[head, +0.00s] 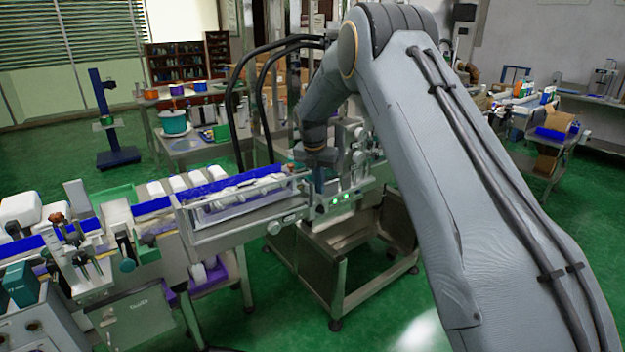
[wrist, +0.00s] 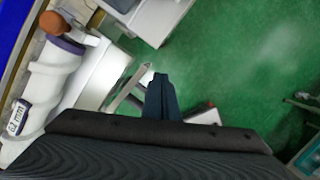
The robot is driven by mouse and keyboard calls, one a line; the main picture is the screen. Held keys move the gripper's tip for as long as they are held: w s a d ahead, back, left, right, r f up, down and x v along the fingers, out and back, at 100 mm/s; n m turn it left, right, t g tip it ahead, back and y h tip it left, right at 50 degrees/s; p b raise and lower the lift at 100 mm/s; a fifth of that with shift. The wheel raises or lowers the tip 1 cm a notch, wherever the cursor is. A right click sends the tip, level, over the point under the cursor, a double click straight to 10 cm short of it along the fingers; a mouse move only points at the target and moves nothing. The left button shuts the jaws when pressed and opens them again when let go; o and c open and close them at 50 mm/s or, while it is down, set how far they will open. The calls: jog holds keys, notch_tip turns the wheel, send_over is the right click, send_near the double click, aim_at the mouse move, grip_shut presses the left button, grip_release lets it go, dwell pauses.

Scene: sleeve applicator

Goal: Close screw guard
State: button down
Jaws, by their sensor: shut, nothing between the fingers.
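The screw guard (head: 240,212) appears to be the clear, metal-framed cover along the conveyor in the middle of the head view. White pieces show through and behind it. Whether it stands open or shut I cannot tell. My gripper (head: 318,181) points down near the guard's right end, in front of the machine head, partly hidden by my own arm. In the wrist view my gripper's dark blue fingers (wrist: 161,97) are together and empty, with green floor behind them. I cannot tell whether they touch the guard.
The conveyor's blue rail (head: 70,231) runs to the left, with clamps and knobs beside it. A machine with dials and green lights (head: 342,197) stands right of the guard. A white bottle-like part with an orange-brown top (wrist: 55,72) lies close on the wrist view's left. Green floor is open in front.

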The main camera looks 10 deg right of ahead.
notch_tip(320, 180, up, 9)
jog(key=s+d+b, duration=0.2)
jog(key=w+d+f+m+t+y+b, duration=0.1)
jog(key=w+d+f+t, duration=0.15)
jog(key=f, duration=0.55)
jog(key=w+d+f+m+t+y+b, duration=0.1)
jog(key=w+d+f+t+b, duration=0.1)
jog(key=d+f+t, duration=0.35)
jog(key=s+a+m+t+y+b, duration=0.1)
jog(key=s+a+m+t+y, duration=0.15)
jog(key=s, duration=0.55)
jog(key=s+a+m+t+y, duration=0.2)
jog(key=s+a+t+y, duration=0.15)
jog(key=s, duration=0.45)
jog(key=p+x, duration=0.2)
jog(key=x, duration=1.1)
jog(key=shift+d+r+y+p, duration=0.2)
jog(key=shift+r+y+p, duration=0.2)
jog(key=shift+r, duration=0.2)
jog(key=shift+w, duration=0.1)
